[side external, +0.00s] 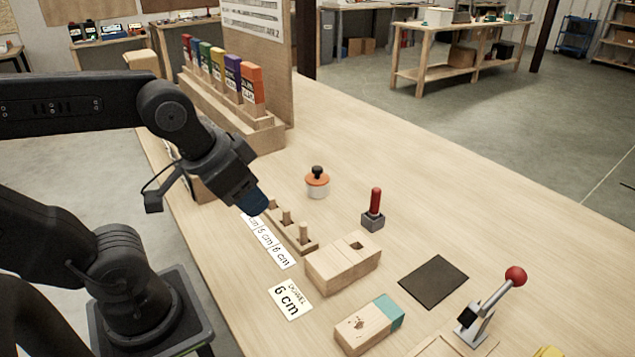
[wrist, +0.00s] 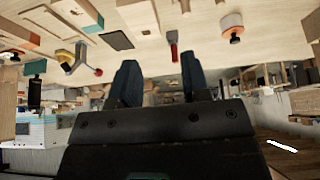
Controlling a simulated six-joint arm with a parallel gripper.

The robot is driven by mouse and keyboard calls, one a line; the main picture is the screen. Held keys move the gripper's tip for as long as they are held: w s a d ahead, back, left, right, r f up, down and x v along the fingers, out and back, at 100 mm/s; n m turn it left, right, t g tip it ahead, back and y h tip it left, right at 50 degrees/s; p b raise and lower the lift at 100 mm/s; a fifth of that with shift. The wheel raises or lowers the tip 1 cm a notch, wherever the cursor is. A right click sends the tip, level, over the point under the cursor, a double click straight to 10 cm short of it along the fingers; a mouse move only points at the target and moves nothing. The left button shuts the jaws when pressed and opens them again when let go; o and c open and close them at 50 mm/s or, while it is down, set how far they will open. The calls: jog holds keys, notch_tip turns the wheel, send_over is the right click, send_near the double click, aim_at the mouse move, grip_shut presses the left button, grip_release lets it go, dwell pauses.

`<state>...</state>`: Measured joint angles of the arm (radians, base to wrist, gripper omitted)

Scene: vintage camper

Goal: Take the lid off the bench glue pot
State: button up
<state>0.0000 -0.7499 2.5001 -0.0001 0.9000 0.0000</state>
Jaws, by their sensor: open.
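The glue pot (side external: 318,191) is a small white pot standing upright on the bench. Its orange lid (side external: 317,178) with a black knob (side external: 318,170) sits on top. In the wrist view, which looks upside down, the pot and lid (wrist: 231,25) show at the upper right. My gripper (side external: 254,203) is left of the pot and apart from it, over the near side of the bench by the peg block. In the wrist view my gripper (wrist: 160,80) has its two dark blue fingers spread with nothing between them.
A wooden peg block (side external: 303,236), a wooden block with a square hole (side external: 343,262) and a red-handled tool (side external: 374,210) stand near the pot. A dark mat (side external: 433,281) and red-knobbed lever (side external: 490,310) lie farther right. Bench behind the pot is clear.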

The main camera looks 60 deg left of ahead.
dwell(0.4)
jog(key=o, duration=0.3)
jog(key=shift+o, duration=0.2)
jog(key=w+a+r+n+g, duration=0.1)
jog(key=w+a+r+n, duration=0.2)
jog(key=w, duration=0.4)
jog(key=w+a+r+n+g, duration=0.2)
jog(key=w+a+n, duration=0.2)
jog(key=w+n, duration=0.15)
jog(key=n+g, duration=0.3)
jog(key=n, duration=0.7)
send_over(317, 168)
jog(key=a, duration=0.1)
notch_tip(317, 168, down, 7)
jog(key=shift+m, duration=0.25)
notch_tip(317, 168, down, 8)
jog(key=shift+w+d+r, duration=0.1)
jog(key=shift+w+r, duration=0.05)
jog(key=shift+d+f, duration=0.2)
jog(key=shift+f, duration=1.15)
jog(key=shift+d+f, duration=0.15)
jog(key=shift+f, duration=1.15)
